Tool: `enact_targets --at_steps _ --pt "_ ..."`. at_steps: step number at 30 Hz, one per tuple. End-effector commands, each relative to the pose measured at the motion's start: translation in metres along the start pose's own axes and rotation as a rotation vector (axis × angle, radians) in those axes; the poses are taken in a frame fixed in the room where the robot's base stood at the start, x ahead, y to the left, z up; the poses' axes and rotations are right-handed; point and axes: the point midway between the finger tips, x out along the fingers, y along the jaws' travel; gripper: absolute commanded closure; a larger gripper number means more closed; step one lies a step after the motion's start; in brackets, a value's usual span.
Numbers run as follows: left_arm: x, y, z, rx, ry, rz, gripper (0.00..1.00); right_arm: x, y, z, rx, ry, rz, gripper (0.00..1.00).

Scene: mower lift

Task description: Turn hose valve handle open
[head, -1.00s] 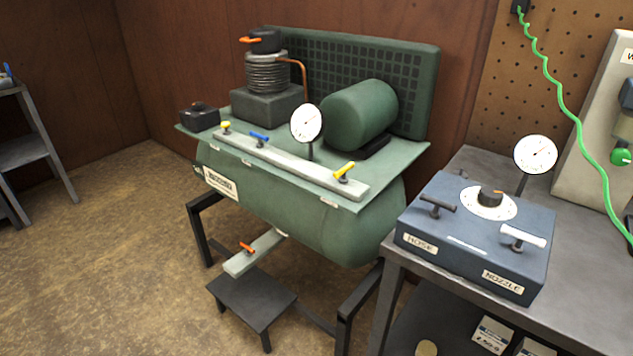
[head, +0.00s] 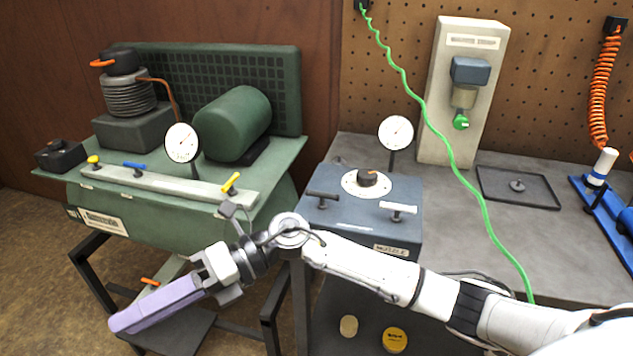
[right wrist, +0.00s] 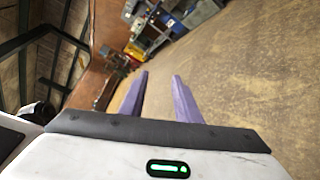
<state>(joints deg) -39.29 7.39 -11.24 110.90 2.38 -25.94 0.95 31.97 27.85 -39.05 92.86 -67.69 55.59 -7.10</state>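A blue-grey box (head: 350,222) stands on the bench with a dial knob on its top. A black T-handle (head: 323,196) is on the left of its top, on the side labelled HOSE in the earlier view; that label is now hidden behind my right arm. A white T-handle (head: 398,208) is on the right, by the NOZZLE label. My right gripper (head: 118,325) has purple fingers and points down-left in front of the green compressor, apart from the box. In the right wrist view its fingers (right wrist: 160,75) are spread with nothing between them. My left gripper is out of view.
The green compressor (head: 283,200) with several small coloured valves stands left of the bench (head: 450,235). A round gauge (head: 396,133) rises behind the box. A green coiled hose (head: 440,135) hangs right of it. A dark tray (head: 520,187) lies on the bench farther right.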

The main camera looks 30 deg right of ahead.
Motion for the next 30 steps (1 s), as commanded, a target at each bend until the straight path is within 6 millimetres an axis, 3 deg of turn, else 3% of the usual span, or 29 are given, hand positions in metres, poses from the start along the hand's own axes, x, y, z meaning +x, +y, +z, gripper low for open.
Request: enact_targets --at_steps 1,4,7,9,12,15,18,21,30 --pt "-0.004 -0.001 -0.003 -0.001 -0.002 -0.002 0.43 -0.018 -0.009 0.008 -0.130 0.123 -0.129 0.70" --pt "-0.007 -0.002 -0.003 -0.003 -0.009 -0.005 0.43 -0.073 -0.039 0.022 -0.308 0.361 -0.408 0.70" --pt "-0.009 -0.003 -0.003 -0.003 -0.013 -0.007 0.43 -0.154 -0.057 0.052 -0.399 0.551 -0.707 0.70" --pt "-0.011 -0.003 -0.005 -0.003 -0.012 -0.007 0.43 -0.214 -0.056 0.074 -0.411 0.647 -0.902 0.70" --pt "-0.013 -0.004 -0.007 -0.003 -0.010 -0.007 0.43 -0.288 -0.040 0.098 -0.382 0.736 -1.127 0.70" --pt "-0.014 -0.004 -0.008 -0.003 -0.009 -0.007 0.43 -0.337 -0.022 0.111 -0.338 0.779 -1.270 0.70" --pt "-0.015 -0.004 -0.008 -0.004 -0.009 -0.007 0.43 -0.362 -0.012 0.116 -0.305 0.799 -1.342 0.70" --pt "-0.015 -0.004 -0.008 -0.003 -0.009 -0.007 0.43 -0.369 -0.014 0.114 -0.292 0.807 -1.364 0.70" --pt "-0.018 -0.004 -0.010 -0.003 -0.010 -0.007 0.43 -0.368 -0.063 0.096 -0.293 0.808 -1.360 0.70"
